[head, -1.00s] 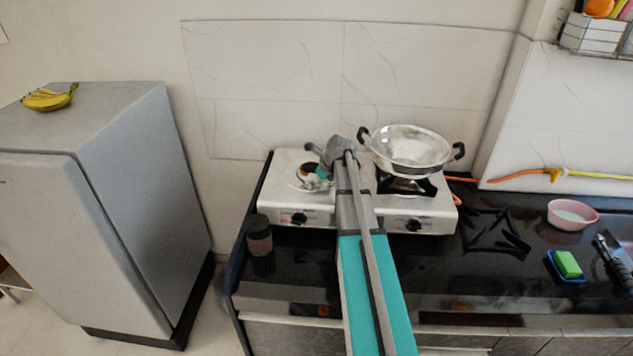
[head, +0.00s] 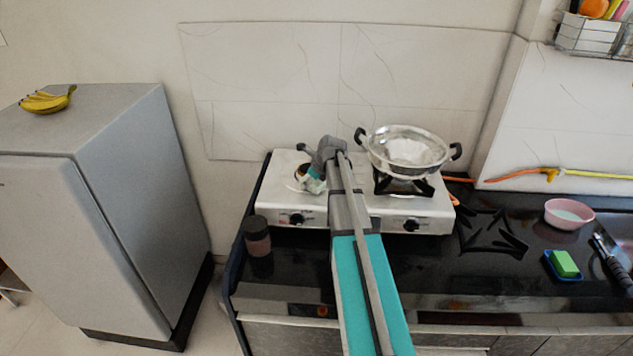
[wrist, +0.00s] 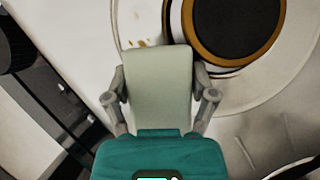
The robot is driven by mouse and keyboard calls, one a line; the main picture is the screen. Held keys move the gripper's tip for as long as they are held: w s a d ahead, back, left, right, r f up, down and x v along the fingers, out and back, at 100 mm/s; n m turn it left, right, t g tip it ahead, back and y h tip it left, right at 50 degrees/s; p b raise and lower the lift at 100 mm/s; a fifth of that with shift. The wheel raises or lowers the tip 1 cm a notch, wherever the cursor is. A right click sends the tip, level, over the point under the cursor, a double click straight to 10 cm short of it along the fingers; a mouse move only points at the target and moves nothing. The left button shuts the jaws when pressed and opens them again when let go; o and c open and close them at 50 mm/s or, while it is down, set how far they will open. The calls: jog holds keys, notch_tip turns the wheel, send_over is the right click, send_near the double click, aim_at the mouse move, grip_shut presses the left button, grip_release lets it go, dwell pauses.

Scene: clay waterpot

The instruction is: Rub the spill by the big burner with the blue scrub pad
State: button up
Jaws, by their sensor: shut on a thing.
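My gripper (wrist: 163,105) is shut on a flat pad (wrist: 160,82), the scrub pad, which looks pale grey-green rather than blue in the wrist view. The pad reaches out past the fingertips, over the white stove top. Small brown marks of the spill (wrist: 140,43) show just beyond the pad's far edge, left of the big burner (wrist: 237,22), a dark disc with a brass-coloured ring. I cannot tell whether the pad touches the surface. In the head view my gripper (head: 314,184) is at the left burner, which my wrist partly hides.
A metal wok (head: 405,152) sits on the right burner, close to my arm. A dark jar (head: 257,236) stands in front of the stove's left end. A green block (head: 564,263) in a blue dish and a pink bowl (head: 568,214) are on the counter at right.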

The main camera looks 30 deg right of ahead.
aim_at(289, 184)
jog(key=shift+w+a+r, duration=0.15)
jog(key=shift+w+a, duration=0.2)
jog(key=shift+w, duration=0.2)
jog(key=shift+w+a+r, duration=0.1)
jog(key=shift+w+a, duration=0.25)
jog(key=shift+w, duration=0.15)
jog(key=shift+w+a, duration=0.35)
jog(key=shift+a, duration=0.1)
jog(key=shift+w+a+f, duration=0.15)
jog(key=shift+w+a, duration=0.3)
jog(key=shift+a, duration=0.05)
jog(key=shift+w+a+f, duration=0.15)
jog(key=shift+w+a, duration=0.25)
jog(key=shift+a, duration=0.1)
jog(key=shift+s+a, duration=0.1)
jog(key=shift+a, duration=0.15)
jog(key=shift+r, duration=0.15)
notch_tip(289, 184, up, 6)
jog(key=p, duration=0.6)
